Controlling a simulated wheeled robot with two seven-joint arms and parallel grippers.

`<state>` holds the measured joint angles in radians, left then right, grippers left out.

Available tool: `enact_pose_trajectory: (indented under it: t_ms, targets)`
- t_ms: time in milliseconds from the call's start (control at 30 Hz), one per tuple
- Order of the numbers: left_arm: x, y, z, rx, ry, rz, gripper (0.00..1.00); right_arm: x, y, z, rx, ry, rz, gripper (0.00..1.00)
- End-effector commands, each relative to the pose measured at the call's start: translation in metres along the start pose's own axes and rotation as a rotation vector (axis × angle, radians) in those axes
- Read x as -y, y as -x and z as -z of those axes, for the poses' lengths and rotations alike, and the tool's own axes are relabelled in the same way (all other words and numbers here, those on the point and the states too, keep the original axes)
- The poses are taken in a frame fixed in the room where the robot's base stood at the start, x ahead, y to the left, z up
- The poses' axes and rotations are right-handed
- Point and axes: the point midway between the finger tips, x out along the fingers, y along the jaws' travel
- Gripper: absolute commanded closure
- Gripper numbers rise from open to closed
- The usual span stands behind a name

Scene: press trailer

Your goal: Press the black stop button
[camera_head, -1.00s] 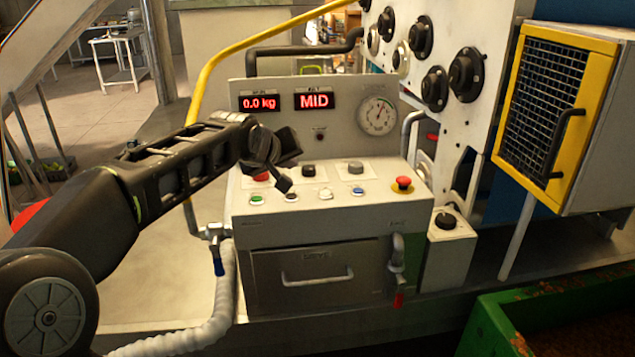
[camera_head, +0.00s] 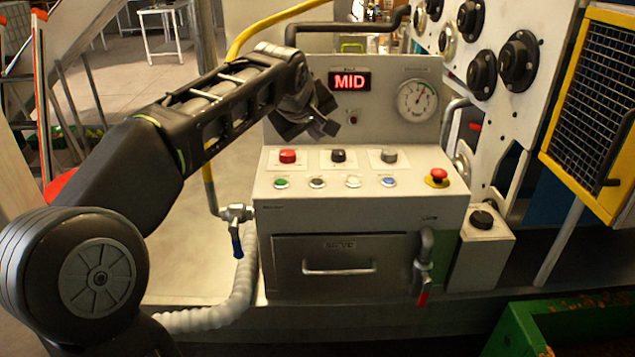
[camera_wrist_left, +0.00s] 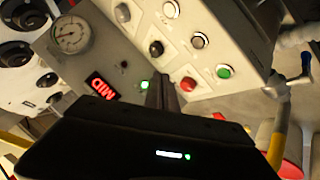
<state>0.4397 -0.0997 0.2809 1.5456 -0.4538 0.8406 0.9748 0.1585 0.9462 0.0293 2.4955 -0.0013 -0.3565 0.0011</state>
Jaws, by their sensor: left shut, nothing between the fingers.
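The button panel (camera_head: 362,205) has two rows. The upper row holds a red, a black (camera_head: 338,155) and a grey knob-like button. The lower row has a flat green, black (camera_head: 317,182), white and blue button. Both dark ones also show in the wrist view, the upper (camera_wrist_left: 156,48) and the lower (camera_wrist_left: 197,40); I cannot tell which is the stop button. My left gripper (camera_head: 325,125) is shut and empty, above and behind the upper row, in front of the upright display board. Its fingers (camera_wrist_left: 163,95) point towards the panel, apart from the buttons.
A red mushroom button (camera_head: 438,175) sits at the panel's right end. The display reads MID (camera_head: 349,81), beside a round gauge (camera_head: 417,100). A yellow mesh cabinet (camera_head: 590,100) stands at right, and a green crate (camera_head: 520,330) at lower right. A hose (camera_head: 215,315) runs at lower left.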

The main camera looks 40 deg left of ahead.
Motion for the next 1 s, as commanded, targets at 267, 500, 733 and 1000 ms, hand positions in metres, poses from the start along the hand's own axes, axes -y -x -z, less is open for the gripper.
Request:
enact_pose_trajectory:
  t_ms: [267, 500, 733, 1000]
  targets:
    - [0.018, -0.024, -0.018, 0.001, 0.000, 0.001, 1.00, -0.011, -0.027, 0.000, -0.002, 0.000, 0.000, 0.64]
    - [0.034, -0.046, -0.034, 0.000, 0.000, 0.000, 1.00, -0.020, -0.051, 0.000, -0.002, 0.001, 0.000, 0.64]
    - [0.042, -0.057, -0.042, 0.000, -0.001, 0.000, 1.00, -0.025, -0.064, 0.000, -0.002, 0.002, -0.001, 0.64]
    - [0.042, -0.058, -0.042, 0.000, -0.001, 0.000, 1.00, -0.025, -0.064, 0.000, -0.002, 0.002, -0.001, 0.64]
